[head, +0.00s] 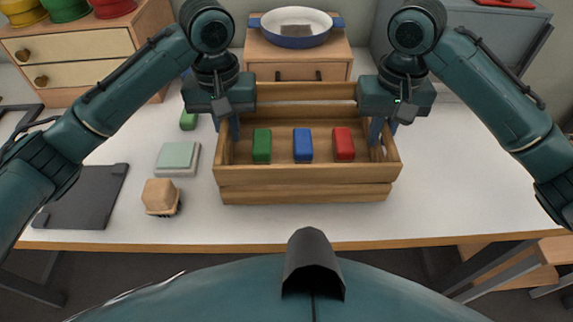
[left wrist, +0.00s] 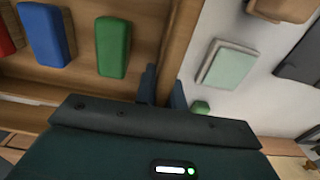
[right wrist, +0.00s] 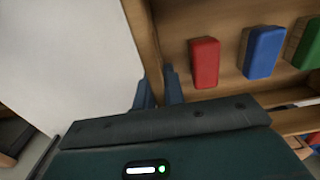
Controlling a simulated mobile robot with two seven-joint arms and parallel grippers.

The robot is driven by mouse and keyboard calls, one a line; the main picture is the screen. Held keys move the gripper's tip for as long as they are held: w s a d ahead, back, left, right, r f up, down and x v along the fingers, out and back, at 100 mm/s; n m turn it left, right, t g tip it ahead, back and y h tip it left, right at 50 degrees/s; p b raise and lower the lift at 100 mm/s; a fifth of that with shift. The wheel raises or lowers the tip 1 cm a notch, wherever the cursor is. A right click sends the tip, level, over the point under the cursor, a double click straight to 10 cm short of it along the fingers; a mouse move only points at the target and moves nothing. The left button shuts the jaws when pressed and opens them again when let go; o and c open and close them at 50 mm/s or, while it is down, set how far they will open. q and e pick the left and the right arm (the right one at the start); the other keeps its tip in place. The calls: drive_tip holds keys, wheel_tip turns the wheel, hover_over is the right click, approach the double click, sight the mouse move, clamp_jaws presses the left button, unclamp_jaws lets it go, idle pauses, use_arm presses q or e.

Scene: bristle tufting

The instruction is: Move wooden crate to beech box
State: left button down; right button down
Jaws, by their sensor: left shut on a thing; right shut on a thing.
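The wooden crate (head: 305,193) is at the middle of the white table, with a green block (head: 262,146), a blue block (head: 303,146) and a red block (head: 344,144) standing in a row inside. My left gripper (head: 235,128) is shut on the crate's left side wall, with one finger on each side of it in the left wrist view (left wrist: 163,88). My right gripper (head: 377,132) is shut on the right side wall, seen also in the right wrist view (right wrist: 159,88). The crate looks level; I cannot tell whether it touches the table. No thing is clearly identifiable as the beech box.
A wooden drawer unit (head: 299,72) with a blue pan (head: 300,38) on top stands behind the crate. A pale green pad (head: 177,157), a brush block (head: 160,196) and a dark plate (head: 82,196) lie left. The table (head: 465,175) to the right is clear.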

use_arm(q)
drive_tip(key=shift+a+f+b, duration=0.1)
drive_tip(key=shift+f+b, duration=0.4)
drive_tip(key=shift+f, duration=0.2)
use_arm(e)
drive_tip(key=shift+f, duration=0.75)
use_arm(q)
drive_tip(key=c, duration=1.9)
unclamp_jaws()
drive_tip(key=shift+f, duration=0.1)
drive_tip(key=shift+c, duration=0.2)
use_arm(e)
drive_tip(key=c, duration=1.9)
unclamp_jaws()
drive_tip(key=shift+f, duration=0.1)
drive_tip(key=shift+c, duration=0.2)
use_arm(q)
drive_tip(key=o, duration=0.5)
drive_tip(key=shift+c, duration=0.2)
use_arm(e)
drive_tip(key=o, duration=0.5)
drive_tip(key=shift+c, duration=0.2)
use_arm(q)
wheel_tip(320, 180, up, 12)
use_arm(e)
wheel_tip(320, 180, up, 12)
drive_tip(key=shift+r, duration=0.1)
